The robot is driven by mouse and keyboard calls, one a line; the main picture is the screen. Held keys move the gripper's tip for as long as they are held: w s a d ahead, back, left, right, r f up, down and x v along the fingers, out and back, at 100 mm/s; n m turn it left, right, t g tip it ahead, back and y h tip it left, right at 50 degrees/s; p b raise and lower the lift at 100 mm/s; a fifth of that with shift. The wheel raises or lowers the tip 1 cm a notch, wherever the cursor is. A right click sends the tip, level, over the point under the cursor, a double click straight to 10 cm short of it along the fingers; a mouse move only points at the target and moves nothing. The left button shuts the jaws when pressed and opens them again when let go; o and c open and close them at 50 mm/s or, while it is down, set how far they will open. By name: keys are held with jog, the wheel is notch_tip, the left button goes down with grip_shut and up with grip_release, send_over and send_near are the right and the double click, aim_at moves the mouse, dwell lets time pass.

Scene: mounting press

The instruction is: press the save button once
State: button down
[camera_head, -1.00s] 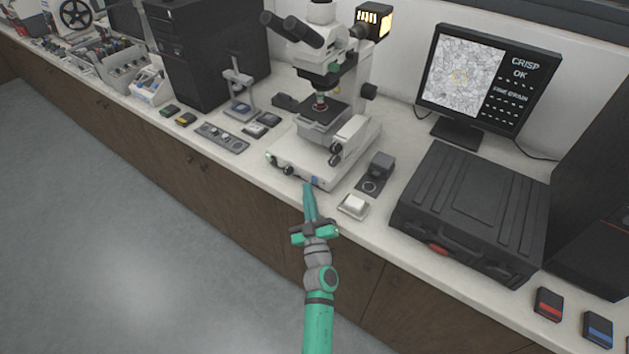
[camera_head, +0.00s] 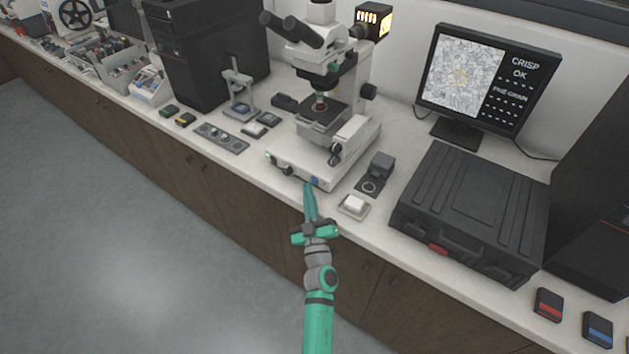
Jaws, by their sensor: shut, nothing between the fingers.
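The microscope (camera_head: 322,130) stands on the bench. A small blue button (camera_head: 315,181) is on the front face of its base, near the right end; I take it to be the save button, though no label is readable. My gripper (camera_head: 309,186) is shut and empty, its green fingers pointing at the base front. The fingertips are just left of and slightly below the blue button in the picture. I cannot tell whether they touch the base. The monitor (camera_head: 462,78) shows a grain picture and the words "CRISP OK".
A white rocker-like block on a tray (camera_head: 353,206) and a dark device (camera_head: 376,172) sit right of the base. A large black case (camera_head: 472,208) lies further right. The bench's front edge runs just below the fingertips. The floor at left is clear.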

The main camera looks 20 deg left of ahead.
jog(key=shift+s+a, duration=0.1)
jog(key=shift+s, duration=0.1)
jog(key=shift+w, duration=0.15)
dwell(0.5)
jog(key=shift+w+d, duration=0.2)
jog(key=shift+w, duration=0.2)
jog(key=shift+w+d, duration=0.1)
jog(key=shift+w, duration=0.2)
dwell(0.5)
jog(key=shift+s, duration=0.15)
dwell(0.3)
jog(key=shift+s+a, duration=0.2)
jog(key=shift+s, duration=0.4)
jog(key=s, duration=0.1)
jog(key=s+a, duration=0.1)
jog(key=s, duration=0.2)
jog(key=shift+s+a, duration=0.3)
jog(key=shift+a, duration=0.1)
